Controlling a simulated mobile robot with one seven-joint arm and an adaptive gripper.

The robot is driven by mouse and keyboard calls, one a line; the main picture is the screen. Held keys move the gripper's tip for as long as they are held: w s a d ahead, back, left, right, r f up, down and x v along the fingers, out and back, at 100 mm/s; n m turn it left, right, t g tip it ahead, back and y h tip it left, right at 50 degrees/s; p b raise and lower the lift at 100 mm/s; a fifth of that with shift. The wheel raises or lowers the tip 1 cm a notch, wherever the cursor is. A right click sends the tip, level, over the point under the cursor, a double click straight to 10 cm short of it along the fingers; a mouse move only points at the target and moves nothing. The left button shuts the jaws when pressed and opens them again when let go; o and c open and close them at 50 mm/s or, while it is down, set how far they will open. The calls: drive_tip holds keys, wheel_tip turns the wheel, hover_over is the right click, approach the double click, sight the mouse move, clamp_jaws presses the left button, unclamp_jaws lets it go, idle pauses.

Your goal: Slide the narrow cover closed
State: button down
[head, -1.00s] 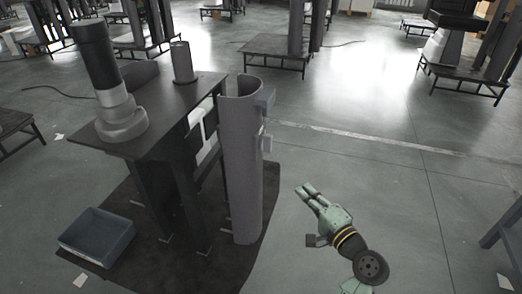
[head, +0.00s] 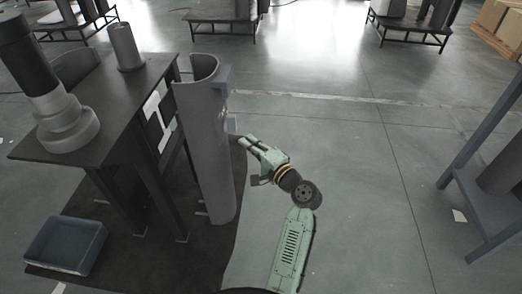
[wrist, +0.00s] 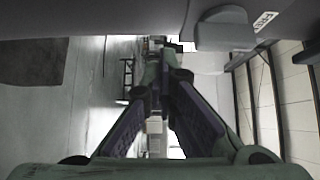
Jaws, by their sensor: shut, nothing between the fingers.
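The narrow cover (head: 207,150) looks like the tall, upright, grey curved shell beside the black table. It has a block (head: 222,79) near its top edge and a smaller block (head: 231,126) lower on its right side. My gripper (head: 247,144) is just right of the shell, at about the height of the lower block. Its fingers are shut and hold nothing. In the wrist view the fingertips (wrist: 166,55) meet close under a grey surface with a rounded block (wrist: 224,30) and a small label. I cannot tell whether the gripper touches the block.
The black table (head: 120,90) holds a tall dark and grey column (head: 66,118) and a small grey cylinder (head: 125,47). A blue-grey bin (head: 66,246) lies on the dark mat at lower left. A blue-grey stand (head: 470,150) is at right. The floor between is clear.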

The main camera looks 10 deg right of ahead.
drive_tip(key=shift+w+a+p, duration=0.2)
drive_tip(key=shift+a, duration=0.7)
drive_tip(key=shift+w+a+p, duration=0.15)
drive_tip(key=shift+a+p, duration=0.05)
drive_tip(key=shift+a, duration=0.7)
drive_tip(key=a, duration=0.2)
drive_tip(key=w+a, duration=0.1)
drive_tip(key=a, duration=0.2)
drive_tip(key=w+a+p, duration=0.1)
drive_tip(key=a, duration=0.2)
drive_tip(key=shift+a, duration=0.15)
